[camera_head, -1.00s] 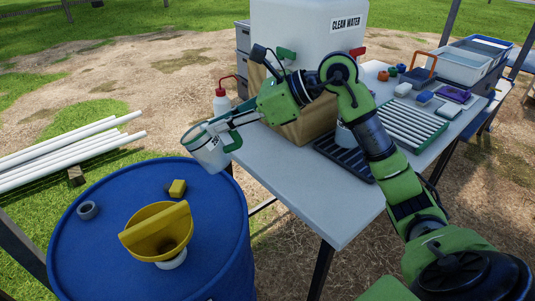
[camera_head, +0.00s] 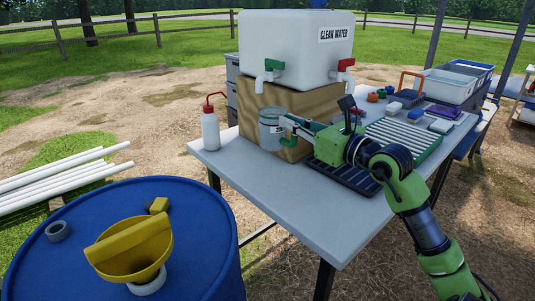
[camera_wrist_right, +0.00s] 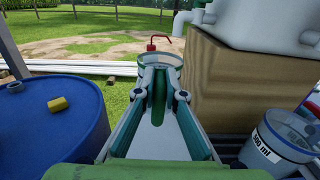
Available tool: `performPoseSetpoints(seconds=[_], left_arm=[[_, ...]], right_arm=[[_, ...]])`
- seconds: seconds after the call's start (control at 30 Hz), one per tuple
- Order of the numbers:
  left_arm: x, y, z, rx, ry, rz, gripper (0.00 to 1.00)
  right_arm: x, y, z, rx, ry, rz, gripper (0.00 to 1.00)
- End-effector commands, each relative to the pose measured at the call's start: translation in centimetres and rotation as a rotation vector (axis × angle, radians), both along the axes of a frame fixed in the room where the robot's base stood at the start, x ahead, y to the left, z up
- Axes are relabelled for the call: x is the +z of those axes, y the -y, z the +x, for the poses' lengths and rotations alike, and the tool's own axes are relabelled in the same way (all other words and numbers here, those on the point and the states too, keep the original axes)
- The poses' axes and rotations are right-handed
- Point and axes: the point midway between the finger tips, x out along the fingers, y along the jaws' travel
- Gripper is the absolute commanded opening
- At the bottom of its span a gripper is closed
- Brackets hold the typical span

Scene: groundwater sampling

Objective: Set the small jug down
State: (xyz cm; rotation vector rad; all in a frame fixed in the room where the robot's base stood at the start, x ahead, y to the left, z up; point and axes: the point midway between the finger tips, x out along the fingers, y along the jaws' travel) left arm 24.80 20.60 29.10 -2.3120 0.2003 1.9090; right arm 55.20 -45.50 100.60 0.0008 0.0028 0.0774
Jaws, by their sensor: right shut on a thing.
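The small jug (camera_head: 271,128) is clear with a teal-green rim and stands upright in the head view. It is in front of the wooden block, below the green tap (camera_head: 271,67). My right gripper (camera_head: 287,125) is shut on its handle side. In the right wrist view the jug's rim (camera_wrist_right: 160,59) shows beyond the gripper fingers (camera_wrist_right: 160,92), which cover much of its body. I cannot tell whether its base touches the table (camera_head: 245,175). My left gripper is not in view.
The wooden block (camera_head: 310,105) carries the clean water tank (camera_head: 290,38). A wash bottle (camera_head: 210,130) stands at the table's left corner. Another jug marked 500 ml (camera_wrist_right: 275,145) is at right in the wrist view. A blue drum (camera_head: 205,225) holds a yellow funnel (camera_head: 150,262). The front tabletop is clear.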

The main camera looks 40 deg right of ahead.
Motion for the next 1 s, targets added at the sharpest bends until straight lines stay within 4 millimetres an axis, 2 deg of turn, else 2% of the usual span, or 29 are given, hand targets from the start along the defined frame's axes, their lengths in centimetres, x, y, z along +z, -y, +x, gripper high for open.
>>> performPoseSetpoints(seconds=[0.2,0.4,0.73,0.83,1.0], left_arm=[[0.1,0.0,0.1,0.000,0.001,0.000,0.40],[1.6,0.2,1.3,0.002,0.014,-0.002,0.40],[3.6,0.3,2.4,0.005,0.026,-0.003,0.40],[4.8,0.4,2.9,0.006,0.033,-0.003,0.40],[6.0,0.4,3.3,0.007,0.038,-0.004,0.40]], right_arm=[[-2.2,1.0,5.1,-0.001,0.000,0.000,0.00],[-6.0,1.5,8.1,-0.001,-0.002,0.000,0.00],[-8.8,1.9,10.3,-0.001,-0.003,-0.001,0.00],[-10.4,1.8,10.1,0.000,-0.005,-0.001,0.00],[-11.4,1.8,10.1,0.001,-0.001,-0.001,0.00]])
